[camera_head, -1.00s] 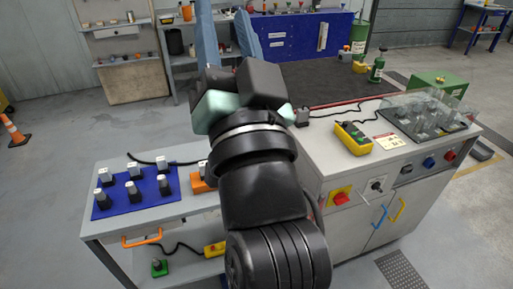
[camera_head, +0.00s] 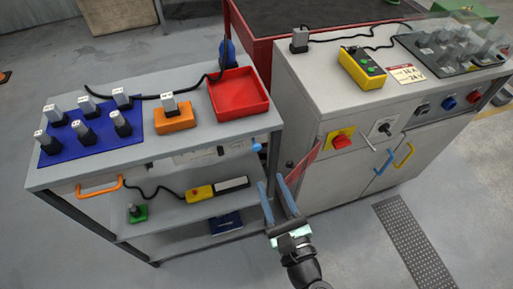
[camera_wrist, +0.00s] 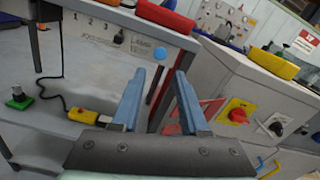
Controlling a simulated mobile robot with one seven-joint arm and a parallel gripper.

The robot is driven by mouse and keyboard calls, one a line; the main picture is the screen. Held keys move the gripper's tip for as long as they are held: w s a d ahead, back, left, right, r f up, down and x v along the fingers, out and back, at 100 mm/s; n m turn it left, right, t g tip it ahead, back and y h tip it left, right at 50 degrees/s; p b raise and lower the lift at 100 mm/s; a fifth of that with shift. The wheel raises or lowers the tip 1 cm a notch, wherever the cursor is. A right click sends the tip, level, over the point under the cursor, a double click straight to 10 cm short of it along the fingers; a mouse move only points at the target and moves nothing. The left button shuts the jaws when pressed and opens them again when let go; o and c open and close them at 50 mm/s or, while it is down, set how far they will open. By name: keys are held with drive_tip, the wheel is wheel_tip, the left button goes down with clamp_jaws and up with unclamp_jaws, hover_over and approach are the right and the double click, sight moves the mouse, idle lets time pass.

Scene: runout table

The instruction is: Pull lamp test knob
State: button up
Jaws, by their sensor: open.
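A round blue knob (camera_head: 256,147) sticks out near the right end of the grey cart's front panel. It also shows in the wrist view (camera_wrist: 160,54), just above and beyond the fingertips. My gripper (camera_head: 273,182) is open and empty, with two blue fingers. It is below and slightly right of the blue knob, apart from it. In the wrist view, my gripper (camera_wrist: 160,74) points toward the cart's right corner. Black (camera_head: 421,107), blue (camera_head: 448,103) and red (camera_head: 473,97) controls sit on the cabinet front.
The cabinet (camera_head: 320,95) stands right of the cart (camera_head: 190,70), with a yellow-backed red switch (camera_head: 342,140) and a black rotary switch (camera_head: 384,128). A red tray (camera_head: 240,94) is on the cart top. An orange handle (camera_head: 99,187) projects at left.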

sight(257, 149)
drive_tip(key=x, duration=1.1)
drive_tip(key=shift+w, duration=0.1)
clamp_jaws()
